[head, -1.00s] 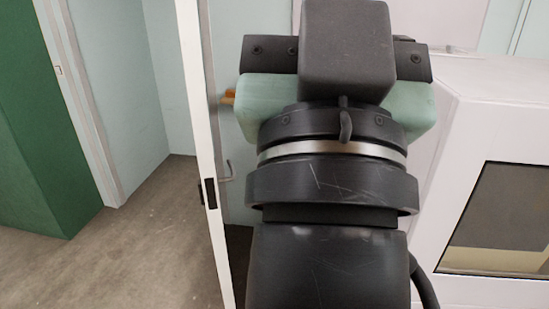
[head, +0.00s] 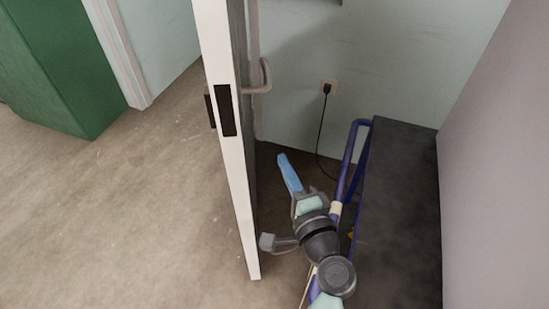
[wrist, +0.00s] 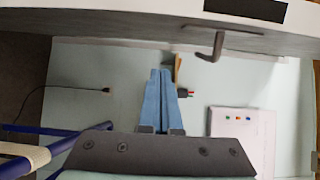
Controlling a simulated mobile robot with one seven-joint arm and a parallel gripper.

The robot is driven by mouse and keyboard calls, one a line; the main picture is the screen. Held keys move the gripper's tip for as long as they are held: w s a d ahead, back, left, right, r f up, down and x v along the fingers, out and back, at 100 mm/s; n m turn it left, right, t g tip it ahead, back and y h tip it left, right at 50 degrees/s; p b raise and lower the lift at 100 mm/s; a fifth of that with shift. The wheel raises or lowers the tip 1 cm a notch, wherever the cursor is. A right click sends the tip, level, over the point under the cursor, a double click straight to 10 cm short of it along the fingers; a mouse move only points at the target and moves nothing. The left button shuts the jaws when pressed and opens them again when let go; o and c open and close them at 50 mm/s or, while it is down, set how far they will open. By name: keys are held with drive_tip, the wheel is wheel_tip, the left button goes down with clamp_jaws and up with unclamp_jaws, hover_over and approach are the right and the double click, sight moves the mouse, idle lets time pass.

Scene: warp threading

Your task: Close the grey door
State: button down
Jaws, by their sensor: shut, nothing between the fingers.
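The grey door (head: 251,150) stands open and shows nearly edge-on in the head view. Its white edge carries a dark latch plate. The door's lever handle (head: 264,78) sticks out on the right side. In the wrist view the door (wrist: 130,32) crosses the top, with the handle (wrist: 212,48) hanging down from its face. My gripper (head: 283,157) is low on the handle side, to the right of the door. In the wrist view my gripper's blue fingers (wrist: 160,74) are together and empty, apart from the door and left of the handle.
A dark cabinet or bench (head: 405,210) with a blue tubular frame (head: 352,150) stands close right of my arm. A plugged cord (head: 322,120) hangs on the wall. A white box with coloured buttons (wrist: 240,150) shows in the wrist view. Floor left of the door is clear.

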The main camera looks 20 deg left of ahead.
drive_tip(key=w+a, duration=0.5)
drive_tip(key=a, duration=0.3)
drive_tip(key=shift+w+a+r+p, duration=0.15)
drive_tip(key=shift+a+p, duration=0.25)
